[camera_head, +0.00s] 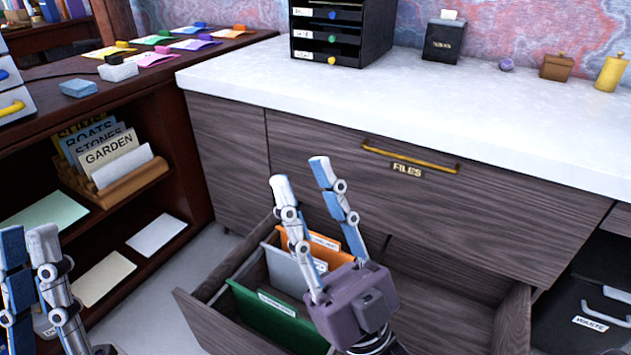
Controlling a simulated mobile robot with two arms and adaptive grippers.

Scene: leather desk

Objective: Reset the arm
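My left gripper (28,245) is at the lower left edge of the head view, in front of the dark shelf. Its two fingers are a little apart, and part of it is cut off by the frame. My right gripper (299,172) points up in the middle, above the open lower drawer. Its fingers are spread apart with nothing between them. The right gripper hides part of the drawer's contents.
The open drawer (207,322) holds green (270,318), grey (288,270) and orange (331,254) file folders. A closed drawer with a yellow handle (410,156) is behind. A waste bin (570,318) stands right. The white counter (450,105) is largely clear in front.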

